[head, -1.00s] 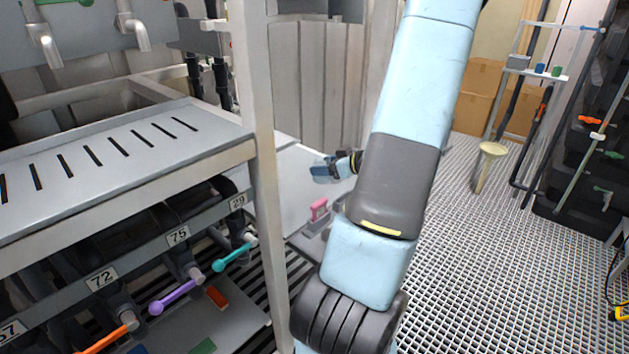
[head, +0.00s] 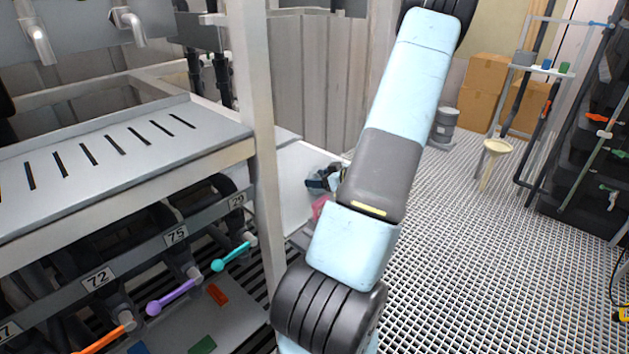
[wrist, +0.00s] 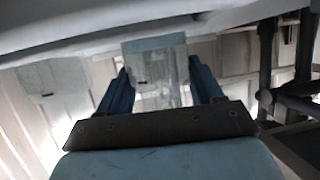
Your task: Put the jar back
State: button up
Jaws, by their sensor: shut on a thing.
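The jar (wrist: 158,90) shows in the wrist view as a clear, see-through body with a flat grey-green part, perhaps its lid, on the upper side. My gripper (wrist: 162,84) has its two dark blue fingers on either side of the jar and is shut on it. In the head view my gripper (head: 325,179) shows only in part behind my arm, over the pale surface beyond the rack post.
A metal rack (head: 262,150) with a slotted shelf (head: 110,150) and numbered, coloured-handled valves stands left. A pink object (head: 320,206) sits close to my arm. A pale beam (wrist: 120,22) crosses the top of the wrist view. Grating floor (head: 450,240) at right is largely clear.

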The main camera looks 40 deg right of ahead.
jog(key=shift+f, duration=0.15)
jog(key=o, duration=1.2)
jog(key=shift+f, duration=0.1)
jog(key=shift+s+r, duration=0.3)
jog(key=shift+s, duration=0.15)
jog(key=v, duration=1.1)
